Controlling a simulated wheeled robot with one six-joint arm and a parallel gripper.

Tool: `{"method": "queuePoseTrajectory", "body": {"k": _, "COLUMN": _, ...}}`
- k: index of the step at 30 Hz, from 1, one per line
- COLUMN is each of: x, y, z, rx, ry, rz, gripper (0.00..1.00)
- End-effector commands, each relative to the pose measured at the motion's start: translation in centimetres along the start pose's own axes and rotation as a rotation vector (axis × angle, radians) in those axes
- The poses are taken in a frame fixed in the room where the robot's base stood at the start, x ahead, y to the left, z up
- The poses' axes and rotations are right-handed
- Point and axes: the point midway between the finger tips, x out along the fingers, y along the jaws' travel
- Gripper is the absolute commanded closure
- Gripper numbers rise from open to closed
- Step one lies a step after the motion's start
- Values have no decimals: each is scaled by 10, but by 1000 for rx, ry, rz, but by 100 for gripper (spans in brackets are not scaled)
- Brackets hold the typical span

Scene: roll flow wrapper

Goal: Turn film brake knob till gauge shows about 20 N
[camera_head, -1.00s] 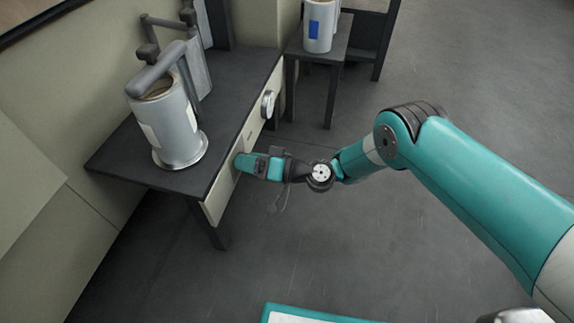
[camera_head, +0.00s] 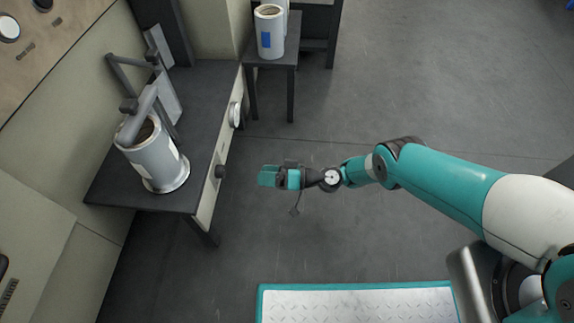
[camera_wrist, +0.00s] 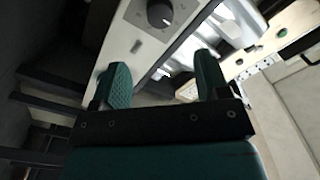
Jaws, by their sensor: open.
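The black film brake knob (camera_head: 220,171) sticks out of the pale front panel of the dark bench. The round gauge (camera_head: 235,115) sits farther back on the same panel, seen edge-on, so its reading is hidden. My gripper (camera_head: 266,176) is open and empty, to the right of the knob with a clear gap. In the wrist view my gripper (camera_wrist: 160,80) has its green fingers spread toward the panel.
A grey film roll (camera_head: 157,165) stands on the dark bench (camera_head: 205,85), beside a roller frame. Another roll (camera_head: 269,35) stands on a small table behind. My arm reaches in from the right. The floor (camera_head: 400,110) between is clear.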

Motion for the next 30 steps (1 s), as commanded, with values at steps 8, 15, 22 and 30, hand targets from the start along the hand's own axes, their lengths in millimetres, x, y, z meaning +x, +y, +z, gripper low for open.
{"method": "queuePoseTrajectory", "body": {"k": 8, "x": -35, "y": 0, "z": -1, "rx": -2, "ry": 3, "rz": -1, "gripper": 31}}
{"method": "queuePoseTrajectory", "body": {"k": 15, "x": -50, "y": 0, "z": -1, "rx": -1, "ry": 2, "rz": -1, "gripper": 31}}
{"method": "queuePoseTrajectory", "body": {"k": 22, "x": -56, "y": 0, "z": 0, "rx": 0, "ry": -1, "rz": 0, "gripper": 31}}
{"method": "queuePoseTrajectory", "body": {"k": 30, "x": -56, "y": 0, "z": 0, "rx": 0, "ry": 0, "rz": 0, "gripper": 31}}
